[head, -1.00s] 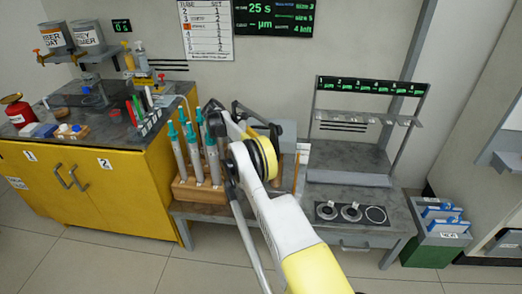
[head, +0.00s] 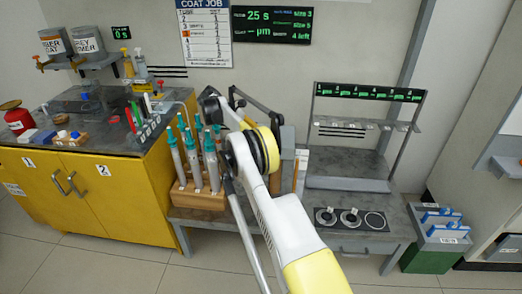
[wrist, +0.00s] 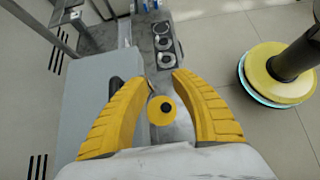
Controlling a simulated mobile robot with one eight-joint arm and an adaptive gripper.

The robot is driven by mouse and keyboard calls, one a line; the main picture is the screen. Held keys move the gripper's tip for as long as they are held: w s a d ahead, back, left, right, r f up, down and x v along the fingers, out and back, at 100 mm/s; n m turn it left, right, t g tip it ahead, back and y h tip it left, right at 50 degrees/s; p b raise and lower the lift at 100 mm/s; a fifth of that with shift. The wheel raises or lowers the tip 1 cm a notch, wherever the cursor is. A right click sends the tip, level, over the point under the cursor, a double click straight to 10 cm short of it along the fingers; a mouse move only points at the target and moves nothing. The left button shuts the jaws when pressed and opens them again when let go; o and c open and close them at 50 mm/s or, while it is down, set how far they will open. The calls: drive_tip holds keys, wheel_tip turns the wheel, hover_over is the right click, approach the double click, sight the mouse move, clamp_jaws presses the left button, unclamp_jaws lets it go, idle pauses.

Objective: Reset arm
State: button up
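My arm reaches up from the bottom of the head view, over the grey bench. Its far end bends behind the white and yellow links, so the fingers are not clear there. In the wrist view my gripper (wrist: 164,78) has two yellow fingers with a gap between the tips, and nothing is clamped between them. A small yellow disc with a dark centre (wrist: 162,111) shows between the fingers; I cannot tell what it is. The wooden rack (head: 199,196) with several teal-topped tubes (head: 193,160) stands just left of my arm in the head view.
A yellow cabinet (head: 100,205) with bottles and small items stands left. Right of my arm are a grey stand (head: 347,184), a bench panel with round fixtures (head: 350,219) and a green bin (head: 432,258) with blue-edged items. Open floor lies in front.

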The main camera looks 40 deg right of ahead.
drive_tip(key=shift+r, duration=1)
drive_tip(key=a+r+m+t, duration=0.1)
drive_tip(key=a+r+t, duration=0.2)
drive_tip(key=a+r, duration=0.55)
drive_tip(key=s+a+r+m+t+y, duration=0.2)
drive_tip(key=s+a+r+t, duration=0.2)
drive_tip(key=s+a+r, duration=0.4)
drive_tip(key=s+a+f+m+t+y, duration=0.2)
drive_tip(key=s+a+m+t, duration=0.1)
drive_tip(key=s+a, duration=0.6)
drive_tip(key=s+a+f+m+t+y, duration=0.2)
drive_tip(key=s+a+f+m+t, duration=0.1)
drive_tip(key=s+a, duration=0.7)
drive_tip(key=s+t, duration=0.1)
drive_tip(key=s, duration=0.2)
drive_tip(key=shift+s+a+f+y, duration=0.25)
drive_tip(key=shift+s+y, duration=0.05)
drive_tip(key=shift+y, duration=0.1)
